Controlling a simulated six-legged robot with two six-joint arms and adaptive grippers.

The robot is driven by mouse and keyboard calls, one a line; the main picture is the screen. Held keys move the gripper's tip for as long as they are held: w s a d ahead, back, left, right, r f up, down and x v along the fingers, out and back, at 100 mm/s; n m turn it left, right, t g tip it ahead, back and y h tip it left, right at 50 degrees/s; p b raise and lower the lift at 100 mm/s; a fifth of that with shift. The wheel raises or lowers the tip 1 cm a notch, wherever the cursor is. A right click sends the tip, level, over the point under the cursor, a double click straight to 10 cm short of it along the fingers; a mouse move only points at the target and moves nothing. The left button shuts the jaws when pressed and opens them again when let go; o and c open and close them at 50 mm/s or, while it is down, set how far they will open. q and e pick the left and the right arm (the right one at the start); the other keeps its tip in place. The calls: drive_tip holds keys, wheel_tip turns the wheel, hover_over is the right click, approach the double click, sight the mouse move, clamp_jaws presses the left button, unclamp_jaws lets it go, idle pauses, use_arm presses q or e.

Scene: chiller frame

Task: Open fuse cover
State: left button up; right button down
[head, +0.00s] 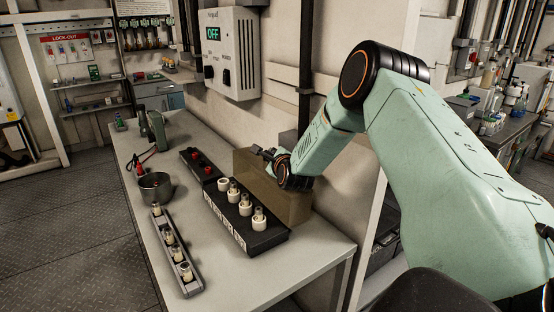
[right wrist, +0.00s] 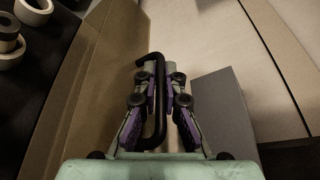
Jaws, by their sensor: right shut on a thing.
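The fuse cover (head: 290,207) is a brownish see-through panel. It stands upright along the wall side of the black fuse block (head: 262,241), whose white fuses (head: 245,205) are uncovered. My right gripper (head: 265,153) is at the cover's upper edge. In the right wrist view, the jaws (right wrist: 157,85) are closed around a black bar handle (right wrist: 158,115), beside the cover's brown panel (right wrist: 80,85). In the head view, the hand and wrist hide part of the cover and most of the handle. My left gripper is out of view.
A grey tray (head: 190,288) with several fuses and a metal pot (head: 156,187) are on the bench (head: 300,271). A black block with red knobs (head: 190,153) is behind the fuse block. A wall box (head: 232,75) reads OFF. The bench's near right corner is bare.

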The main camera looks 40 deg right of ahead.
drive_tip(key=shift+w+a+r+n+b, duration=0.2)
drive_tip(key=shift+a+r+n+b, duration=0.15)
drive_tip(key=shift+a, duration=0.25)
drive_tip(key=shift+a+r+b, duration=0.3)
drive_tip(key=shift+a, duration=0.35)
